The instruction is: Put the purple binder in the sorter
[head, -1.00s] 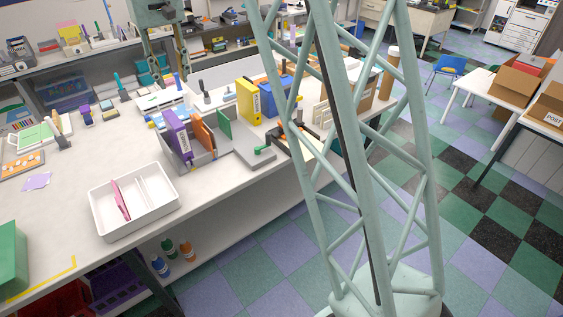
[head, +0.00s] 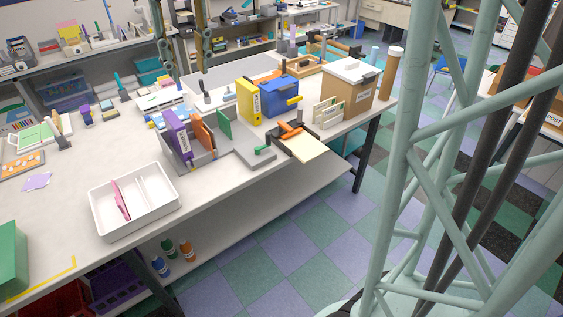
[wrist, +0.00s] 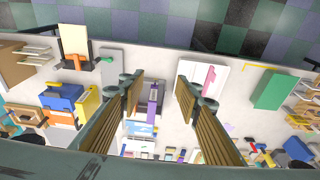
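The purple binder (head: 177,135) stands upright, slightly tilted, at the left end of the grey sorter (head: 208,158) on the table. I cannot tell whether its base is inside a compartment or beside it. An orange folder (head: 202,136) and a green one (head: 224,123) stand to its right. My gripper (head: 186,54) is at the top of the head view, empty, with its two fingers wide apart. In the wrist view my gripper (wrist: 160,92) is open too, and the purple binder (wrist: 155,100) shows below, between the fingers.
A white divided tray (head: 110,227) with a pink piece stands at the front left. A yellow binder (head: 248,101), a blue box (head: 279,100) and a brown box (head: 345,90) stand to the right. Left of the sorter, the table is fairly clear.

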